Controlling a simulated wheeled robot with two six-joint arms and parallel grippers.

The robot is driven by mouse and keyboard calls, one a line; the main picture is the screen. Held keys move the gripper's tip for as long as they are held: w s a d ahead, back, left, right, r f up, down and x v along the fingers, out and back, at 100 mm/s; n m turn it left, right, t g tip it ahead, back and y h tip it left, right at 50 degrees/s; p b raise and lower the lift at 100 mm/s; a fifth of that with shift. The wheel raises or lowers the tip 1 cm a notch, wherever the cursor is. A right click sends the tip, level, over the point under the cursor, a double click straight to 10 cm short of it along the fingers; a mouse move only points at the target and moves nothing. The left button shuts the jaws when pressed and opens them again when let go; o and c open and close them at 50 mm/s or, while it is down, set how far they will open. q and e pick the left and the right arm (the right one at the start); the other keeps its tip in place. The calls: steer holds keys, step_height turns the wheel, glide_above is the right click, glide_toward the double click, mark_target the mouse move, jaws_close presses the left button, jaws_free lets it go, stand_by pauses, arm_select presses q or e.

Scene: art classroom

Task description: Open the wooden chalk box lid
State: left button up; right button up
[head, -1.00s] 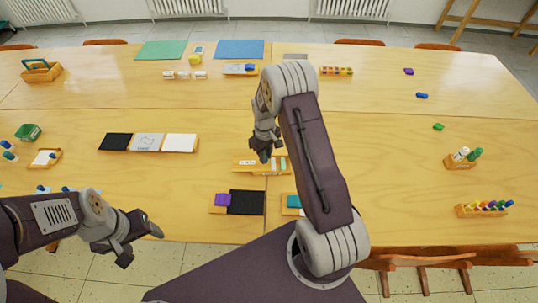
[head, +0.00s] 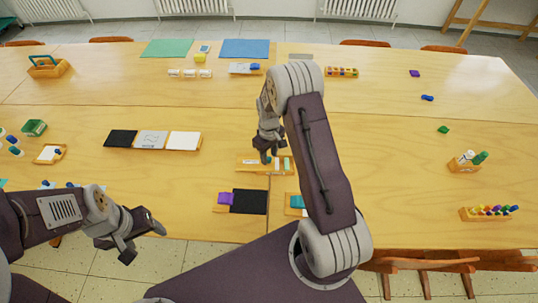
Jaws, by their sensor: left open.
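A small wooden box (head: 246,169) with pale and green pieces showing on it lies near the middle of the table. It looks like the chalk box, but its lid cannot be made out at this size. My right gripper (head: 269,157) points down over its back edge and hides part of it; I cannot tell whether they touch or whether the jaws are open. My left gripper (head: 146,240) is open and empty, low at the left by the table's front edge, well away from the box.
Marker holders (head: 464,166) stand at the right. The table right of my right arm is mostly clear.

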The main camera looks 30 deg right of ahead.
step_height(320, 180, up, 9)
stand_by(0.6)
step_height(320, 180, down, 9)
steer(key=p, duration=1.1)
